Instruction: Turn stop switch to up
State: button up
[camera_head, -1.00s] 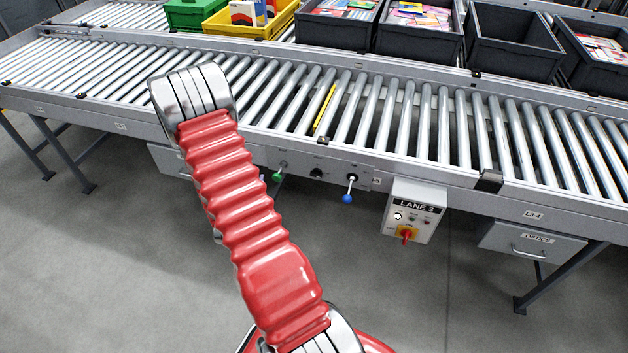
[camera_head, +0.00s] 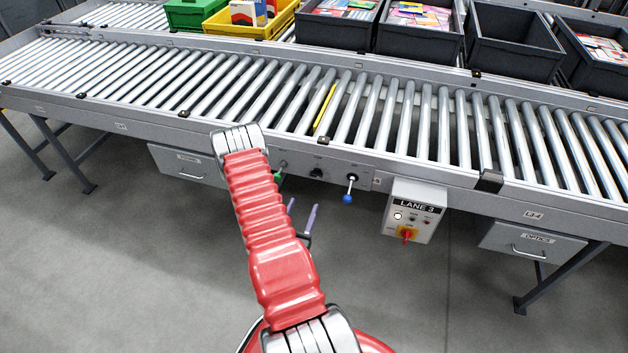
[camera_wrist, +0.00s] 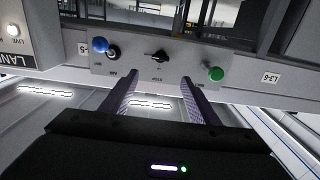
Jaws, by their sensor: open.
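A small grey control panel (camera_head: 334,178) on the conveyor's front rail carries a green-knobbed lever (camera_head: 279,177), a black rotary knob (camera_head: 317,172) and a blue-balled lever (camera_head: 348,197). The wrist view shows the panel upside down, with blue ball (camera_wrist: 100,45), black knob (camera_wrist: 159,56) and green knob (camera_wrist: 215,73). My gripper (camera_head: 302,212) is open and empty, below the panel and partly behind my arm. In the wrist view its fingers (camera_wrist: 158,82) point toward the panel, apart from it.
A LANE 3 box (camera_head: 413,211) with a red-and-yellow switch (camera_head: 407,233) hangs right of the panel. Drawers (camera_head: 190,165) and (camera_head: 530,241) hang under the roller conveyor (camera_head: 230,90). Bins stand behind. The floor (camera_head: 150,270) in front is clear.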

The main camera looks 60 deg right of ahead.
aim_at(315, 176)
jog(key=d, duration=0.4)
jog(key=w+d, duration=0.1)
jog(key=d, duration=0.4)
jog(key=w+d, duration=0.1)
jog(key=d, duration=0.3)
jog(key=shift+w+d, duration=0.1)
jog(key=shift+d, duration=0.2)
jog(key=shift+c, duration=0.3)
jog(key=c, duration=1)
